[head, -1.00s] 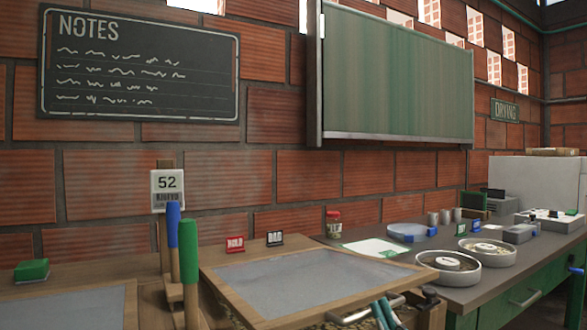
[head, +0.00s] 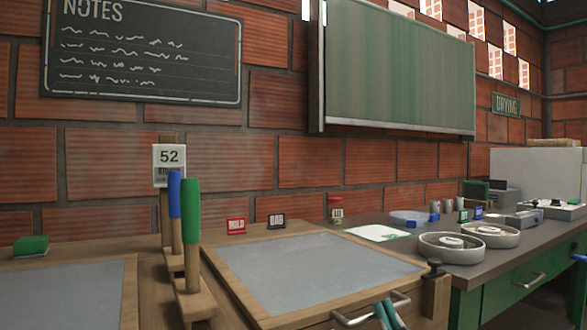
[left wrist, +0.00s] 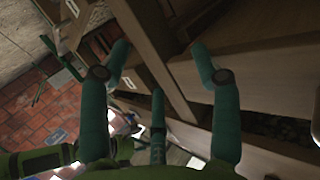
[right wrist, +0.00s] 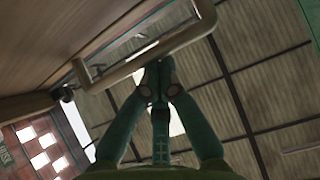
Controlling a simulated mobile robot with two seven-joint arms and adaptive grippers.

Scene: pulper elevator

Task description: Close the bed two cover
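The bed two cover is taken to be the wood-framed grey panel (head: 310,270) in the middle of the head view. It lies about flat on its wooden bed, with a metal bar handle (head: 372,314) at its front edge. My right gripper (head: 384,303) is at this handle. In the right wrist view its teal fingers (right wrist: 158,68) are drawn together, tips at the bar handle (right wrist: 120,72); the bar does not show clamped between them. My left gripper shows only in the left wrist view, fingers (left wrist: 158,50) spread and empty near wooden beams (left wrist: 145,50).
Another grey panel (head: 65,300) lies at the left. Upright blue (head: 175,208) and green (head: 190,235) handles stand between the panels. A dark knob on a wooden block (head: 434,272) stands at the cover's right corner. Round dishes (head: 450,249) sit on the right counter.

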